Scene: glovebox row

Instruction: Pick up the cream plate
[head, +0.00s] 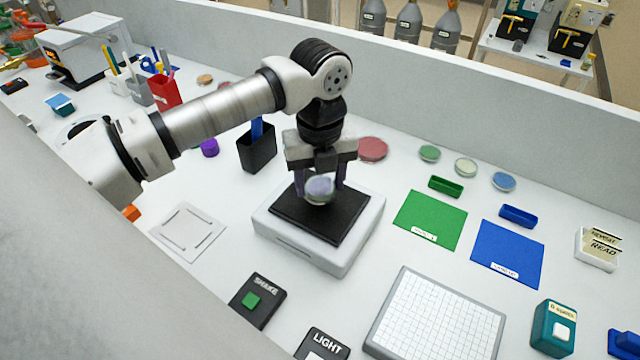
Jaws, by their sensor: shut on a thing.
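My gripper (320,183) is over the shaker (290,245), a white box with a black top pad. It is shut on a small round dish with a pale purple face and a clear rim (319,189). The held dish is at or just above the pad; I cannot tell whether it touches. A cream plate (465,167) lies on the bench at the right, between a green plate (429,153) and a blue plate (503,181), well apart from my gripper.
A red plate (372,149) lies behind the shaker. A black cup (257,150) stands left of my gripper. Green (430,222) and blue (507,255) mats lie to the right. A gridded panel (435,318) and black button boxes (257,301) are in front. A low wall runs behind.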

